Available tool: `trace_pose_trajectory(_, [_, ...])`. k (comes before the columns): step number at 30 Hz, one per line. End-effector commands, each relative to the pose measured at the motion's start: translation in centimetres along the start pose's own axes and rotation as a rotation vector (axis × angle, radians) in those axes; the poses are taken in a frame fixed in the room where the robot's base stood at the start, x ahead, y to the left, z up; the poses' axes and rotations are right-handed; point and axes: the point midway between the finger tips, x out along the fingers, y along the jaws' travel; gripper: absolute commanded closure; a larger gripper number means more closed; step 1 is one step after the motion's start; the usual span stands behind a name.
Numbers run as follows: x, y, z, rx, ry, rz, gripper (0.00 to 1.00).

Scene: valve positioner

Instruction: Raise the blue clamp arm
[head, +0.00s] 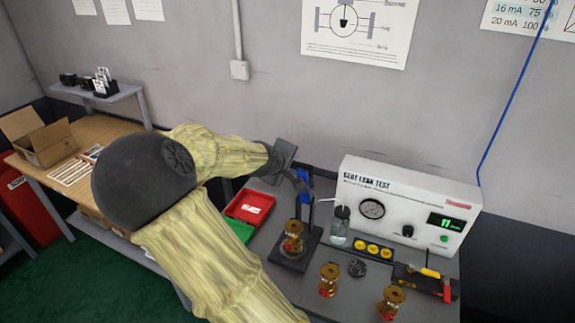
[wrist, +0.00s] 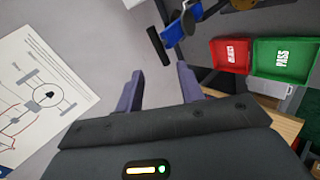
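The blue clamp arm (head: 304,181) is at the top of a black post on the clamp stand (head: 312,246). A brass valve body (head: 293,237) sits upright on the stand's base below it. In the wrist view, the blue clamp arm (wrist: 181,32) has a black bar-shaped handle (wrist: 157,45) beside it. My gripper (wrist: 160,70) is open and empty, its two dark fingers apart. The handle's near end lies just ahead of the gap between the fingertips; I cannot tell the exact depth.
Red (head: 249,207) and green (head: 241,231) trays lie left. The wall is close behind.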

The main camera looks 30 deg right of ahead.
Motion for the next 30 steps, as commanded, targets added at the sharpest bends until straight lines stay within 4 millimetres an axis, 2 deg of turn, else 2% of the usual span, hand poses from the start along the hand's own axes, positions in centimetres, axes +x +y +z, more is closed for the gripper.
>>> trace_pose_trajectory(4, [-1.0, 0.0, 0.0, 0.0, 0.002, 0.0, 0.62])
trace_pose_trajectory(14, [-1.3, 0.1, 0.1, 0.002, 0.001, 0.001, 0.62])
trace_pose_trajectory(19, [-1.0, -0.7, 0.4, 0.018, -0.003, -0.023, 0.94])
trace_pose_trajectory(20, [-0.9, -1.1, 0.6, 0.027, -0.006, -0.037, 0.99])
trace_pose_trajectory(23, [-0.5, -3.3, 1.6, 0.076, -0.019, -0.112, 1.0])
trace_pose_trajectory(26, [-0.4, -6.6, 2.8, 0.149, -0.037, -0.223, 1.0])
trace_pose_trajectory(30, [-1.7, -11.5, 4.2, 0.261, -0.063, -0.392, 1.0])
